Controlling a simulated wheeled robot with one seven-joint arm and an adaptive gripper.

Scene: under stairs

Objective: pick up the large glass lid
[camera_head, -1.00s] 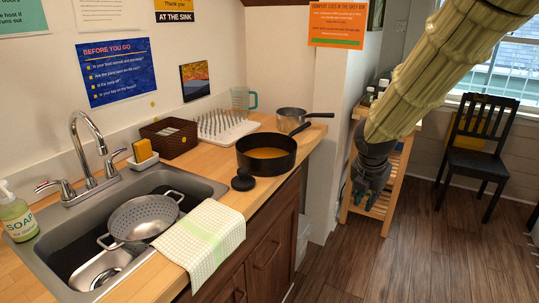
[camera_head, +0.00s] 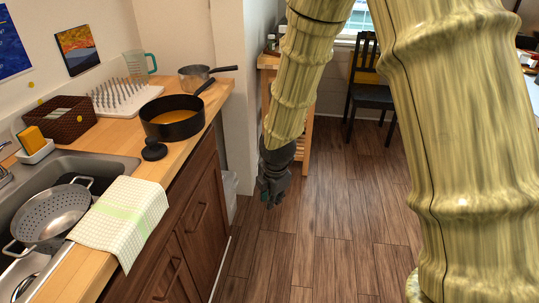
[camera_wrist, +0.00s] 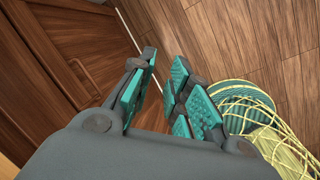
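I cannot make out a large glass lid for certain in either view. A small black round piece (camera_head: 153,150) with a raised top lies on the wooden counter, just in front of a black pan (camera_head: 172,118) with orange contents; whether it belongs to a lid I cannot tell. My gripper (camera_head: 272,190) hangs over the floor, right of the counter and well apart from the pan. In the wrist view my gripper (camera_wrist: 165,72) has its teal-padded fingers apart with nothing between them.
The counter holds a steel saucepan (camera_head: 197,78), a white drying rack (camera_head: 122,98), a brown basket (camera_head: 68,121) and a checked towel (camera_head: 122,215) over its edge. A colander (camera_head: 52,214) sits in the sink. A wooden shelf unit (camera_head: 305,140) and a black chair (camera_head: 370,95) stand behind. The middle floor is clear.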

